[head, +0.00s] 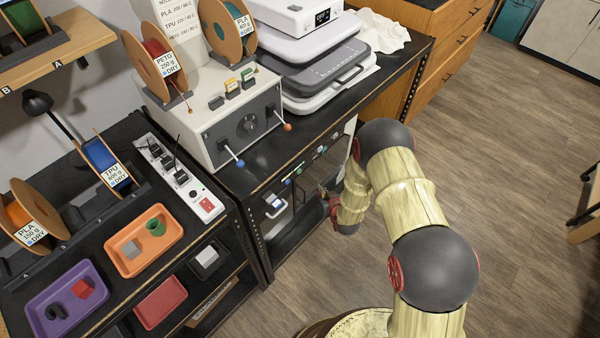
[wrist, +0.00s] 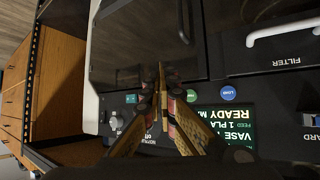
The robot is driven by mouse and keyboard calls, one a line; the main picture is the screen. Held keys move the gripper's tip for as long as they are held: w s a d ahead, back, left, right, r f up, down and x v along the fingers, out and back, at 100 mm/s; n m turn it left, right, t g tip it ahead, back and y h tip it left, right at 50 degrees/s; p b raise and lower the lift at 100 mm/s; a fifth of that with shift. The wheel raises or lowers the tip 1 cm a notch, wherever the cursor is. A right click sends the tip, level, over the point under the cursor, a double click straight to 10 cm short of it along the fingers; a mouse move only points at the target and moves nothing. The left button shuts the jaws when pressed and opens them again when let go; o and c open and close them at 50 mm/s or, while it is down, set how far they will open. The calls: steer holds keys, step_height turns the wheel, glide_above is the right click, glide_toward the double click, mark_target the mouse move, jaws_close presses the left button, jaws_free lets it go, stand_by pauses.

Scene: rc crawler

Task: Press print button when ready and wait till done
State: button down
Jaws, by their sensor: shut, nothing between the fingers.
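My gripper (wrist: 163,72) is shut and empty, its fingertips in front of the machine's dark door (wrist: 135,40) in the wrist view. In the head view my gripper (head: 332,200) is low at the front of the black bench. The machine's panel looks upside down in the wrist view. Its green screen (wrist: 225,122) shows "READY", with other text partly cut off. A blue round button (wrist: 228,93) reads "LOAD". A green round button (wrist: 191,95) sits beside my finger; its label cannot be read. I cannot tell whether the fingers touch anything.
A grey knob (wrist: 118,122) sits on the panel's left. A white handle (wrist: 282,30) marked "FILTER" sticks out at upper right. In the head view, a spool machine (head: 215,120) with levers stands on the bench. Wooden floor (head: 500,150) to the right is clear.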

mark_target(299, 171)
steer(key=w+a+b, duration=0.1)
steer(key=w+a, duration=0.3)
steer(key=a, duration=0.2)
steer(key=shift+w+b, duration=0.3)
steer(key=shift+w, duration=0.1)
steer(key=shift+a, duration=0.2)
stand_by(1.0)
steer(key=shift+w+a+b, duration=0.2)
steer(key=shift+a+b, duration=0.05)
steer(key=shift+b, duration=0.05)
steer(key=shift+w+a, duration=0.3)
stand_by(0.8)
stand_by(0.3)
steer(key=shift+s+d, duration=0.5)
steer(key=shift+d, duration=0.15)
steer(key=shift+d, duration=0.1)
